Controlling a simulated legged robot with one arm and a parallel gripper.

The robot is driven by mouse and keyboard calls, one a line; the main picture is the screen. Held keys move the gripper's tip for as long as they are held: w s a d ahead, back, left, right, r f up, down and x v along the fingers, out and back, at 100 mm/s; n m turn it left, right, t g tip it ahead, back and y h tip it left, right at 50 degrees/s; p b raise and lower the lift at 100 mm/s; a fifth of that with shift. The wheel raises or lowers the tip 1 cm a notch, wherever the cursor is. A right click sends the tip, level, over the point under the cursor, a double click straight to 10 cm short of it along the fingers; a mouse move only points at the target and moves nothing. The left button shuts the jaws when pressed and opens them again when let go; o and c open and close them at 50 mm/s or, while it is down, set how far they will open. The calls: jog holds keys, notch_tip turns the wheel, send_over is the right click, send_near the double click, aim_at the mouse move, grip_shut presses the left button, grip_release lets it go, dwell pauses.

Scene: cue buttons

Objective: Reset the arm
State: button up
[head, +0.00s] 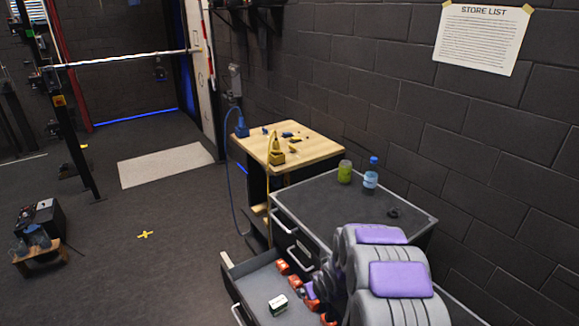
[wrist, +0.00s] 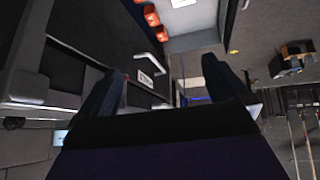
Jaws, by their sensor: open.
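My arm (head: 400,278), grey with purple panels, is folded at the lower right of the head view, over the front of the dark cabinet. My gripper (wrist: 162,68) shows in the wrist view with its two dark fingers wide apart. Nothing is held between them; a drawer front with a pale handle (wrist: 150,61) shows beyond. In the head view the fingers are mostly hidden by the arm links.
A jar (head: 345,171) and bottle (head: 370,174) stand on top. A wooden table (head: 310,150) stands behind. Floor at left is mostly clear.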

jog(key=s+d+r+m+g+h+b, duration=0.15)
jog(key=s+d+r, duration=0.25)
jog(key=s+r, duration=0.55)
jog(key=s+r+m+g+b, duration=0.1)
jog(key=s+r, duration=0.3)
jog(key=s, duration=0.8)
jog(key=s+d+r+m+g+b, duration=0.1)
jog(key=s+r+g, duration=0.3)
jog(key=s, duration=0.9)
jog(key=s+r+m+g+b, duration=0.1)
jog(key=s+r, duration=0.4)
jog(key=s, duration=0.7)
jog(key=shift+s+d+g+b, duration=0.3)
jog(key=shift+d+g+b, duration=0.1)
jog(key=shift+g+b, duration=0.2)
jog(key=shift+r, duration=0.1)
jog(key=shift+c, duration=0.2)
